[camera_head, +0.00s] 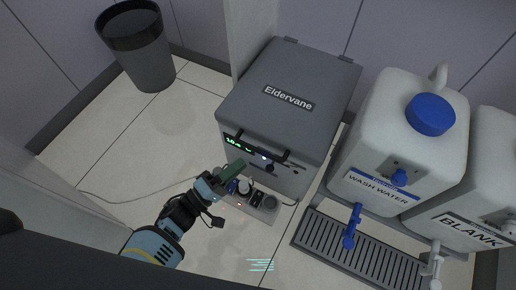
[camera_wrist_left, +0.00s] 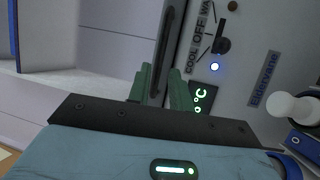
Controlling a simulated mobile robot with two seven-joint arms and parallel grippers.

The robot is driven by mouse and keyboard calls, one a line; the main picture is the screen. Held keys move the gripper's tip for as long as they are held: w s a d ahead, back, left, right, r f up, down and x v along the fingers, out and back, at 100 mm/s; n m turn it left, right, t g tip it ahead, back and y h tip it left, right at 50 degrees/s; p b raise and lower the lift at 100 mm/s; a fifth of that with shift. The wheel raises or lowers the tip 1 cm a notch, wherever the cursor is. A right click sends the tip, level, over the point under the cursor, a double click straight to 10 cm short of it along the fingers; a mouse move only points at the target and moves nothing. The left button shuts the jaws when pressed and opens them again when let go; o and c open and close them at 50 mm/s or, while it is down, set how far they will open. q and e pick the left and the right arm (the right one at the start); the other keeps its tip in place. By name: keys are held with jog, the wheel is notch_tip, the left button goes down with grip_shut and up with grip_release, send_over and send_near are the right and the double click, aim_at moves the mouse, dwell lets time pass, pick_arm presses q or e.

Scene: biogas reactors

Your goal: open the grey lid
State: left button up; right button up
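The grey lid (camera_head: 295,85) is the top of a grey box labelled Eldervane, and it lies shut. A dark bar handle (camera_head: 258,146) runs along its front edge, above a panel with a green display. My left gripper (camera_head: 232,169) is at the left part of the box's front, near the handle. In the left wrist view the green fingers (camera_wrist_left: 160,88) stand apart, with the dark handle bar (camera_wrist_left: 171,45) between them. I cannot tell whether they touch the bar. The lid stays down over the box. My right gripper is not in view.
A power strip (camera_head: 262,208) with plugs lies on the floor below the box front. White wash water (camera_head: 385,150) and blank containers (camera_head: 490,165) stand at right above a drain grate (camera_head: 335,250). A dark bin (camera_head: 145,50) stands at back left. Floor left of the box is mostly clear.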

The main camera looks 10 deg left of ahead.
aim_at(258, 150)
pick_arm(q)
jog(key=b+x, duration=0.2)
jog(key=x, duration=0.5)
jog(key=shift+w, duration=0.15)
jog(key=shift+d, duration=0.1)
grip_shut()
